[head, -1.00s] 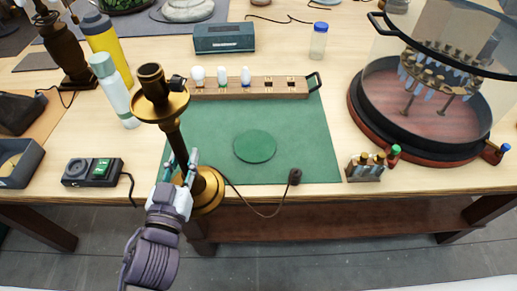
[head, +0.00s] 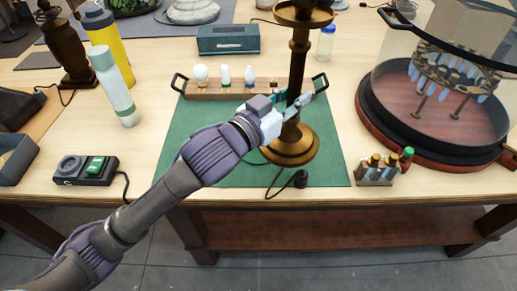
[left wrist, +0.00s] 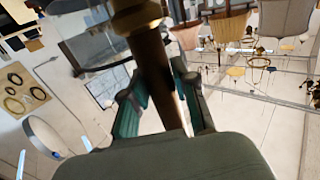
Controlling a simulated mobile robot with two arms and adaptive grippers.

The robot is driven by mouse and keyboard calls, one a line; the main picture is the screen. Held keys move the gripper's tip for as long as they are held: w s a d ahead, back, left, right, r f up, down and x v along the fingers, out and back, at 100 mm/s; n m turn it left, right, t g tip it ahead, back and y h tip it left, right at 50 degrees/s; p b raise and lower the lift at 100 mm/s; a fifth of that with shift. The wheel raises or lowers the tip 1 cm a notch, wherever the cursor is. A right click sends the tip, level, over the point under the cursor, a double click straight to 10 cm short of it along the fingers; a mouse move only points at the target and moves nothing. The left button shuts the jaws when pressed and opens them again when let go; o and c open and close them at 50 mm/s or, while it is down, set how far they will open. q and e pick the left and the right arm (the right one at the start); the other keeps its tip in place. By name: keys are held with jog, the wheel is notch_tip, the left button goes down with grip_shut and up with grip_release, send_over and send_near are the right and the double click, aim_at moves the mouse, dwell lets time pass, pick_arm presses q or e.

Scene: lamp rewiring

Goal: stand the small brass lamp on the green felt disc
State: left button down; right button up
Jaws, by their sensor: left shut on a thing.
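The brass lamp (head: 290,147) is upright over the green mat, its top cut off by the upper edge of the head view. My left gripper (head: 299,103) is shut on its dark stem, which also shows between the fingers in the left wrist view (left wrist: 160,80). The green felt disc (head: 256,156) is mostly hidden behind my left wrist and the lamp base. The base appears over the disc's right part; I cannot tell whether it touches anything. My right gripper is not in view.
A wooden bulb rack (head: 215,88) stands behind the lamp. The cord's dark plug (head: 300,179) is near the mat's front edge. A small holder (head: 376,172) and a large round glass-covered case (head: 430,130) stand right. A switch box (head: 86,170) is left.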

pick_arm(q)
jog(key=shift+w+d+r, duration=0.1)
jog(key=shift+w+d, duration=0.05)
jog(key=shift+d, duration=0.05)
jog(key=shift+w, duration=0.25)
jog(key=w+a+f+p, duration=0.2)
jog(key=w+a+f, duration=0.5)
jog(key=f, duration=0.3)
jog(key=shift+w+f, duration=0.4)
jog(key=shift+w, duration=0.4)
jog(key=shift+a, duration=0.1)
jog(key=shift+f, duration=0.15)
jog(key=c, duration=1.2)
grip_release()
jog(key=shift+f, duration=0.25)
jog(key=o, duration=0.3)
jog(key=shift+s, duration=0.15)
